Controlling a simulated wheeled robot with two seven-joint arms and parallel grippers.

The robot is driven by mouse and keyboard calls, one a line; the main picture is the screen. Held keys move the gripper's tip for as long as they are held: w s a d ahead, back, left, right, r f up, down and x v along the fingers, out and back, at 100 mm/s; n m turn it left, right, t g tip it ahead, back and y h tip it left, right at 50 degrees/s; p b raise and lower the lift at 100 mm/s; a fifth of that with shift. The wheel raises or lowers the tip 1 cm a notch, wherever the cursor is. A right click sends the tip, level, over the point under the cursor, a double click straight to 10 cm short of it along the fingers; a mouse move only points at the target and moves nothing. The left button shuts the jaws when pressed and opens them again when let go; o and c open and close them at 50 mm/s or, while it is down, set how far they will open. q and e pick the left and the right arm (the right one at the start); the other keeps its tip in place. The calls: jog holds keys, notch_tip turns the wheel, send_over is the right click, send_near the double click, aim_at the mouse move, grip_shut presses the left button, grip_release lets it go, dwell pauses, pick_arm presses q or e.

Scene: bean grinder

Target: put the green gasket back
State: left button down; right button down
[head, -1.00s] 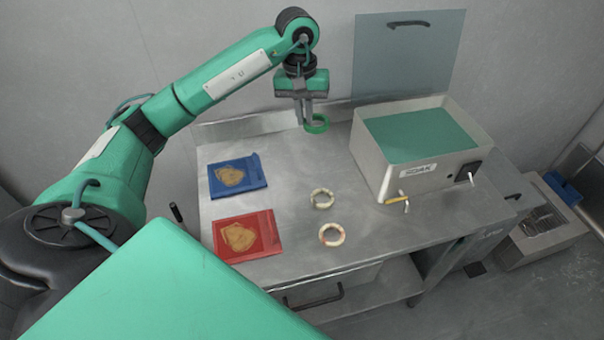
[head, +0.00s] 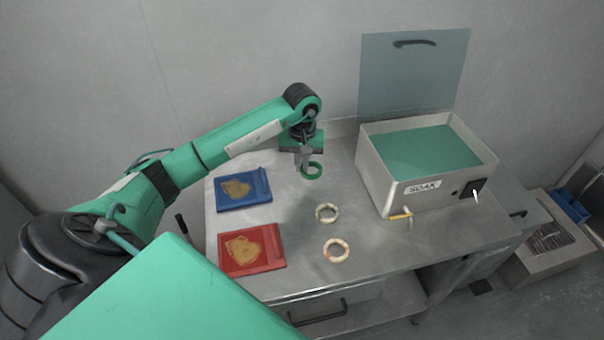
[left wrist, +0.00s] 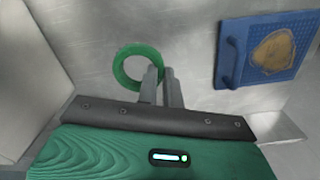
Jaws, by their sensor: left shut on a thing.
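The green gasket (head: 312,171) is a ring near the back of the metal table, left of the SOAK box. My left gripper (head: 304,165) is above the table and shut on one side of the ring's rim. In the left wrist view the green gasket (left wrist: 128,62) sticks out to the left of the two close fingers of my left gripper (left wrist: 160,78). I cannot tell whether the ring touches the table. My right gripper is not in view.
The SOAK box (head: 385,188) with green contents stands at the right. Two pale rings, one (head: 327,213) behind the other (head: 336,250), lie mid-table. A blue tray (head: 258,200) and a red tray (head: 235,269) lie at the left.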

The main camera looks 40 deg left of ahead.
aim_at(302, 185)
pick_arm(q)
jog(key=shift+f, duration=0.6)
notch_tip(302, 185, down, 4)
jog(key=shift+f+p, duration=0.1)
jog(key=shift+p, duration=0.4)
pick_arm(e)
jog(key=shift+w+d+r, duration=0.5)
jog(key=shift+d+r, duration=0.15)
pick_arm(q)
jog(key=shift+f, duration=0.15)
jog(key=c, duration=1.6)
grip_release()
jog(key=shift+o, duration=0.2)
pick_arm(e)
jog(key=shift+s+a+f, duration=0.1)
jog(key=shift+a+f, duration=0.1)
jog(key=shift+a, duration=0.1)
